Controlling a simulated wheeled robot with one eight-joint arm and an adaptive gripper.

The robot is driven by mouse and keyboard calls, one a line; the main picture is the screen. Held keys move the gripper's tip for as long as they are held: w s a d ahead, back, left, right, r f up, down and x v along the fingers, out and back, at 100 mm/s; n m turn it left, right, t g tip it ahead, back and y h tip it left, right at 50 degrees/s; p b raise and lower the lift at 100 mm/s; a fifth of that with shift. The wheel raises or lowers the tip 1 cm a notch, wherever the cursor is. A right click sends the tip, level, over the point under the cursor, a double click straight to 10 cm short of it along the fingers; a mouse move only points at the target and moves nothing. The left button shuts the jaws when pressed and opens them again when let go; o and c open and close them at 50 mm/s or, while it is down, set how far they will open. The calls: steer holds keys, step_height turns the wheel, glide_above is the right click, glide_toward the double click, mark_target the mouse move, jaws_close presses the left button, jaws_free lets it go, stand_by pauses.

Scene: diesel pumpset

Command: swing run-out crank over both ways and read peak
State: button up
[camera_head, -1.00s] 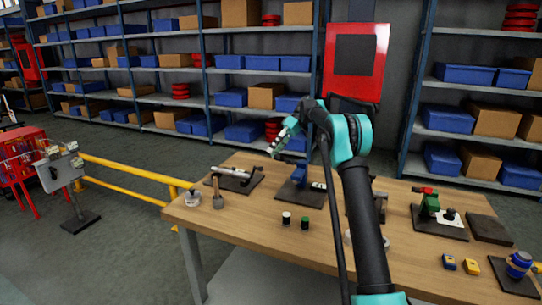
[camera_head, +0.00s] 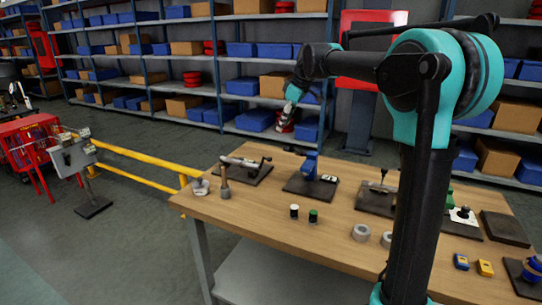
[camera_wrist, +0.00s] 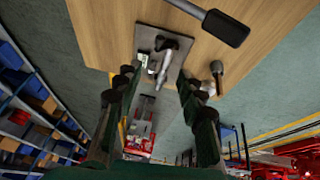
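My gripper (camera_head: 287,120) hangs above the far side of the wooden table (camera_head: 235,205), its fingers apart and empty in the wrist view (camera_wrist: 160,85). A grey shaft fixture (camera_head: 245,163) on a dark plate stands at the table's left; it also shows beyond my fingers in the wrist view (camera_wrist: 163,58). A blue fixture (camera_head: 309,166) with a small pale part stands to its right. A bar with a black grip (camera_wrist: 225,28) crosses the top of the wrist view, close to the camera. I cannot tell which part is the run-out crank, and no gauge reading is legible.
A mallet (camera_head: 224,175) stands near the left edge. Two small pots (camera_head: 313,215), grey rings (camera_head: 361,232) and a lever fixture (camera_head: 378,190) share the table. Shelves (camera_head: 215,60) line the back. A yellow rail (camera_head: 135,155) and red cart (camera_head: 30,140) are left.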

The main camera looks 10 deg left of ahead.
mark_target(270, 158)
steer(key=x, duration=1.7)
steer(key=shift+f, duration=0.1)
steer(key=shift+c, duration=0.6)
jaws_close()
